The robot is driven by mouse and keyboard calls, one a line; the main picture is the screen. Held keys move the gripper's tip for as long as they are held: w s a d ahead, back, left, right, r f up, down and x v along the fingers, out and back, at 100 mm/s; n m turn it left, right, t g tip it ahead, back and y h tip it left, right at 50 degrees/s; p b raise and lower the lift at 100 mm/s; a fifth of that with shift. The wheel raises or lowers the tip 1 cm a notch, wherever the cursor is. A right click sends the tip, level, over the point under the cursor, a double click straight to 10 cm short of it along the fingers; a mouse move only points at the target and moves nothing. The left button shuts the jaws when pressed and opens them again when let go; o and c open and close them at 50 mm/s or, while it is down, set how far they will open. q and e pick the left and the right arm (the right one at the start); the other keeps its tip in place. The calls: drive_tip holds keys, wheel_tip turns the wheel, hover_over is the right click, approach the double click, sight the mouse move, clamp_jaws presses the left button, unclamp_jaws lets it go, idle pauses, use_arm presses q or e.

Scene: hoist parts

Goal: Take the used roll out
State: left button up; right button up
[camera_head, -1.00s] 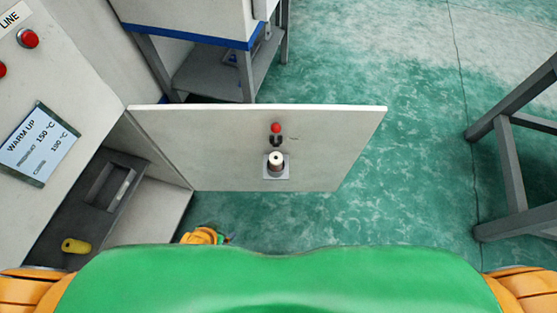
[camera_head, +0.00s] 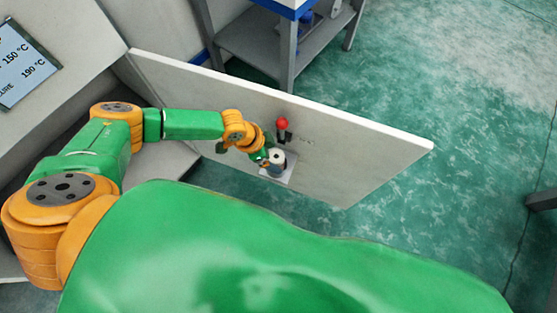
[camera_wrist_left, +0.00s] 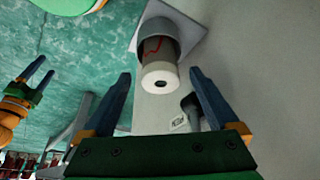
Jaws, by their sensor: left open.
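The roll (camera_head: 277,157) stands in a round grey holder on a small plate (camera_head: 284,174) on the open door panel. In the left wrist view the roll (camera_wrist_left: 160,78) shows a white end with a dark hole and a red line on its grey-brown side; its far part is hidden in the holder (camera_wrist_left: 162,30). My left gripper (camera_head: 267,158) is at the roll. In its wrist view its open fingers (camera_wrist_left: 161,76) stand on either side of the roll's white end, with gaps. My right gripper (camera_wrist_left: 40,68) shows at the left of that view, open and empty, away from the door.
The door panel (camera_head: 350,150) juts out from the machine. A red-knobbed lever (camera_head: 282,124) sits on it close beside the roll. A blue-edged table frame (camera_head: 285,60) stands behind. Green floor (camera_head: 440,90) is clear to the right.

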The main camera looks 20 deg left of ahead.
use_arm(q)
drive_tip(key=shift+x, duration=0.9)
drive_tip(key=shift+w+d+f, duration=0.1)
drive_tip(key=shift+w+f, duration=0.05)
drive_tip(key=shift+f, duration=0.1)
drive_tip(key=shift+r, duration=0.1)
clamp_jaws()
